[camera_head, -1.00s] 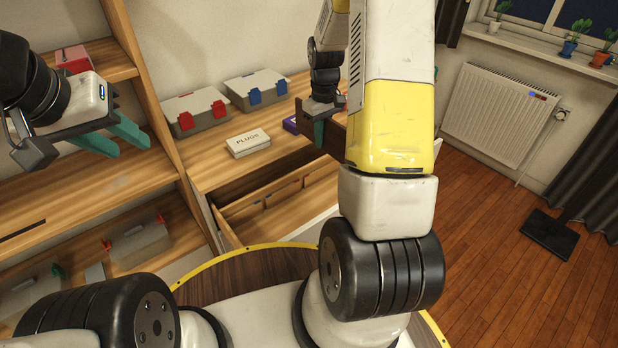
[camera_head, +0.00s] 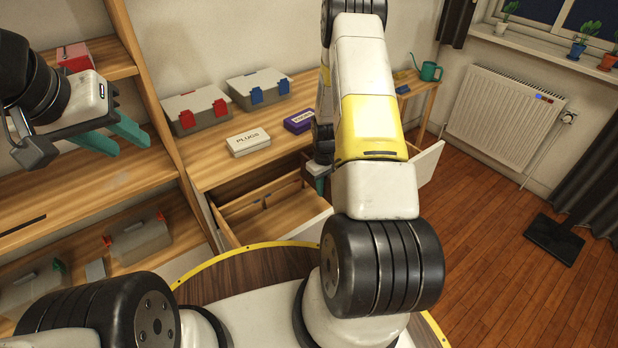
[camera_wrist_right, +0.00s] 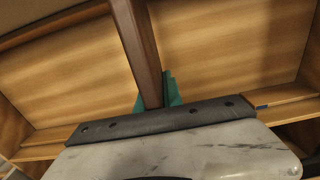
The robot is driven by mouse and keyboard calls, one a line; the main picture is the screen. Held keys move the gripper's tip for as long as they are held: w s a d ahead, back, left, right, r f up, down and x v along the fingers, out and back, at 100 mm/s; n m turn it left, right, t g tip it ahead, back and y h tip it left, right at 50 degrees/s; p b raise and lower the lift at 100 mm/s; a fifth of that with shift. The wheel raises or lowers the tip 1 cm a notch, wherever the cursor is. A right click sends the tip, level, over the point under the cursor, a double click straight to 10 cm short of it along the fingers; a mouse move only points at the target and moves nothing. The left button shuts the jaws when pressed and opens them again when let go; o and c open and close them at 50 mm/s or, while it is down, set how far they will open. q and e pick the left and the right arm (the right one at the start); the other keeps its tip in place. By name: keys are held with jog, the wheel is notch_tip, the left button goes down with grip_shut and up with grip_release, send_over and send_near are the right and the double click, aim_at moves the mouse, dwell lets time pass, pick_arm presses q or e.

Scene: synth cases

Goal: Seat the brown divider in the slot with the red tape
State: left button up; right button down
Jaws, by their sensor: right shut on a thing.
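My right gripper (camera_head: 319,178) is shut on the brown divider (camera_wrist_right: 138,45), which stands between its teal fingers in the right wrist view. In the head view the gripper is low at the right part of the open drawer (camera_head: 240,230), partly behind my own arm. The divider's far end runs across the drawer; I cannot tell whether its lower edge sits in a slot. No red tape is visible now. A small blue mark (camera_wrist_right: 262,106) shows on the drawer wall at the right. My left gripper (camera_head: 129,144) is open and empty at the shelves, far left.
On the worktop above the drawer stand a white PLUGS box (camera_head: 249,142), a purple box (camera_head: 299,121) and two grey cases with red (camera_head: 196,108) and blue latches (camera_head: 258,88). A green watering can (camera_head: 429,71) stands at the back right. The floor at the right is mostly clear.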

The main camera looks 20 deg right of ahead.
aim_at(322, 208)
jog(key=shift+f, duration=3.4)
jog(key=shift+f, duration=0.15)
jog(key=c, duration=1.5)
grip_release()
